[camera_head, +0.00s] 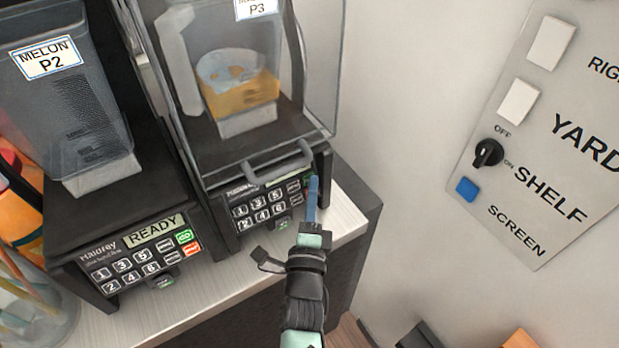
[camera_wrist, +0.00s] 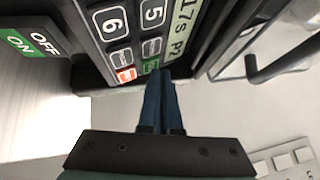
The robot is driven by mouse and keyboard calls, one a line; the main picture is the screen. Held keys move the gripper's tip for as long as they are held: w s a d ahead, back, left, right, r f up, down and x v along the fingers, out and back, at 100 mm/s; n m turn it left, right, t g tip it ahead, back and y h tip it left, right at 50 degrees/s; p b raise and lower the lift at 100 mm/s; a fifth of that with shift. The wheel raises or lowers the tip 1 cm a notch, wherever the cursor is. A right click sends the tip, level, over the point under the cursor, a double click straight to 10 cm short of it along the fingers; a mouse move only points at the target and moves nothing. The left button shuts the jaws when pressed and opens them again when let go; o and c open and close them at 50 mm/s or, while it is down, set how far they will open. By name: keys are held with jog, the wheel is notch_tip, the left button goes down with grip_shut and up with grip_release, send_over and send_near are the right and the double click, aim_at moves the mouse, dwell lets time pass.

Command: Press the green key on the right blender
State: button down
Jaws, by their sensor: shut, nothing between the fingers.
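The right blender (camera_head: 222,172) has a clear hood over a jar with orange contents. The blender's display (camera_wrist: 183,28) appears to read "17s P2".
The left blender (camera_head: 120,215) shows READY, with a jar labelled MELON P2 (camera_head: 50,58). A hood handle (camera_head: 278,165) is just left of my fingers. A green ON/OFF switch (camera_wrist: 32,42) is below the keypad. A wall panel (camera_head: 540,130) is at the right.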

jog(key=shift+s+d+r, duration=0.15)
jog(key=shift+s+d, duration=0.15)
jog(key=shift+s, duration=0.1)
jog(key=s+d+b, duration=0.1)
jog(key=s+d+r+b, duration=0.1)
jog(key=s+b, duration=0.1)
jog(key=shift+s+d+r, duration=0.3)
jog(key=shift+s+d, duration=0.1)
dwell(0.7)
